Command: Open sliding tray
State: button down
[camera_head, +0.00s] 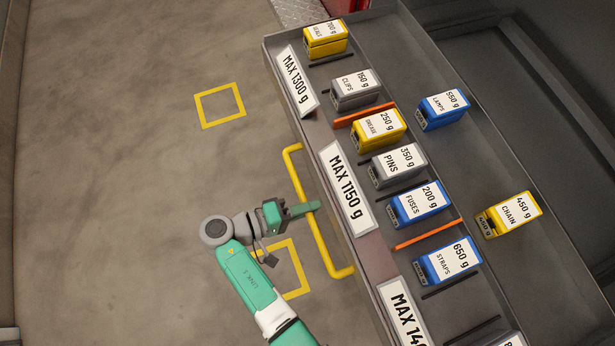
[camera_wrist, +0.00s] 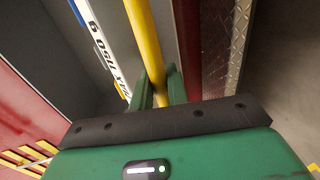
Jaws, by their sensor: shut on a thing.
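The sliding tray (camera_head: 317,128) is a long grey tray running diagonally down the right half of the head view. A yellow bar handle (camera_head: 325,249) runs along its front side. My green gripper (camera_head: 307,209) is at the middle of the handle, with its fingers shut on the bar. In the wrist view the yellow handle (camera_wrist: 143,40) passes between the two green fingers (camera_wrist: 158,92); the fingertips are partly hidden behind the gripper body.
Labelled yellow, grey and blue boxes, such as the grease box (camera_head: 379,130) and chain box (camera_head: 510,214), stand in the tray. White weight signs (camera_head: 347,188) line its front. The floor to the left is open, with yellow square markings (camera_head: 220,105).

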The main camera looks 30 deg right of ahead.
jog(key=c, duration=1.4)
grip_release()
jog(key=shift+d, duration=0.25)
jog(key=shift+c, duration=0.2)
jog(key=v, duration=0.8)
jog(key=shift+p, duration=0.45)
